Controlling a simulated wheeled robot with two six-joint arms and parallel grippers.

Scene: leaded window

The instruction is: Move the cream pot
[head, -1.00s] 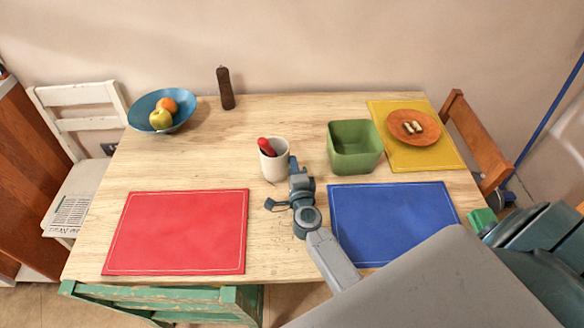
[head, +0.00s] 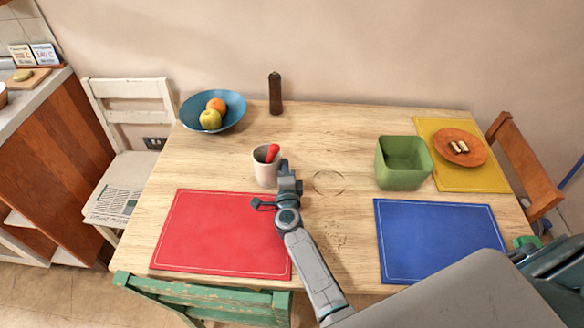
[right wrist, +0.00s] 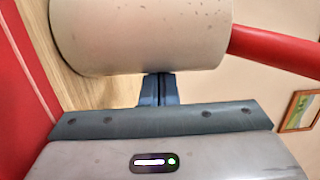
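The cream pot (head: 265,170) stands upright on the table just behind the red mat, with a red-handled item (head: 272,152) in it. My right gripper (head: 284,174) is at the pot's right side, low over the table. In the right wrist view the pot (right wrist: 140,35) fills the top, and the fingers (right wrist: 160,88) are side by side with only a thin slit between them. They look shut and against the pot's outer wall; their tips are hidden by it. My left gripper is not in view.
A faint ring (head: 328,182) marks bare wood right of the pot. Red mat (head: 215,240) is in front, blue mat (head: 440,240) at right. Green square bowl (head: 403,178), yellow mat (head: 450,125) with an orange plate (head: 460,160), blue fruit bowl (head: 235,115) and dark mill (head: 275,92) stand around.

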